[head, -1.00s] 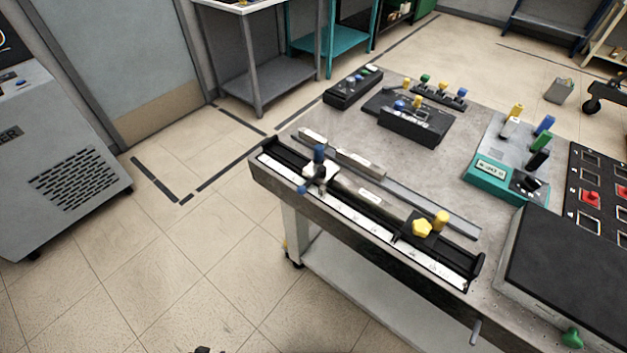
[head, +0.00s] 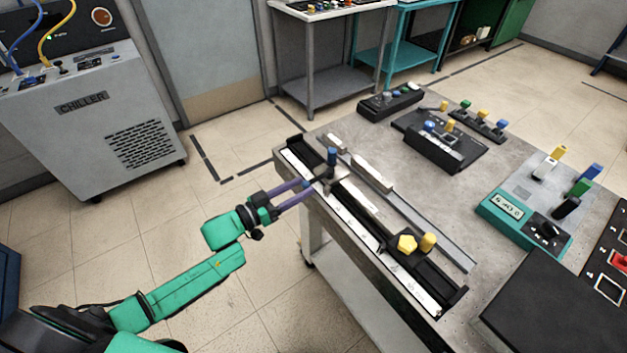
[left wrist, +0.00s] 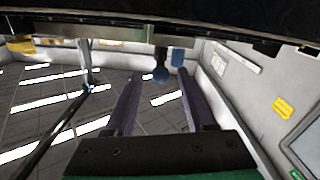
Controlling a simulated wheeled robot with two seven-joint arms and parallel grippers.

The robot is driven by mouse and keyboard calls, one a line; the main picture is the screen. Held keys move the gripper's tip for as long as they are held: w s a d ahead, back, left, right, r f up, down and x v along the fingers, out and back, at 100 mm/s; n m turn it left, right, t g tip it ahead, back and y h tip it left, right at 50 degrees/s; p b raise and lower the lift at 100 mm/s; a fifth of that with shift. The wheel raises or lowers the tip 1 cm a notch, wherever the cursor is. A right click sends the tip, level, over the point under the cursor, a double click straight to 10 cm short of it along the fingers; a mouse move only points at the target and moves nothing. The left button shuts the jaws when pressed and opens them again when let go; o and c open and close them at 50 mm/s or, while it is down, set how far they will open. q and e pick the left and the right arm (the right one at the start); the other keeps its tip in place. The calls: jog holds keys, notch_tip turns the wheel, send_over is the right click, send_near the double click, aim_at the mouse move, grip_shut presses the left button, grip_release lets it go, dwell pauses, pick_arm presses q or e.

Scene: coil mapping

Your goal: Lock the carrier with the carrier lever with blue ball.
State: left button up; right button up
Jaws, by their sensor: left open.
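The long black rail (head: 350,205) with a white scale lies along the table's near left edge. The carrier (head: 322,183) sits near its far end, with an upright blue knob (head: 331,156) on top. My left gripper (head: 307,190) reaches from the left to the carrier's outer side. My right gripper is not in view.
A second carrier with yellow knobs (head: 416,243) sits nearer on the rail. Behind lies a grey bar (head: 420,220). A teal meter box (head: 503,209), black switch boxes (head: 432,150) and a dark flat box (head: 545,310) stand on the table. A chiller (head: 95,125) stands left.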

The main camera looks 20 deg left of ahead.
aim_at(318, 179)
pick_arm(q)
jog(key=x, duration=0.4)
jog(key=shift+w+d, duration=0.1)
jog(key=shift+w, duration=0.15)
grip_shut()
jog(key=shift+f, duration=0.1)
dwell(1.0)
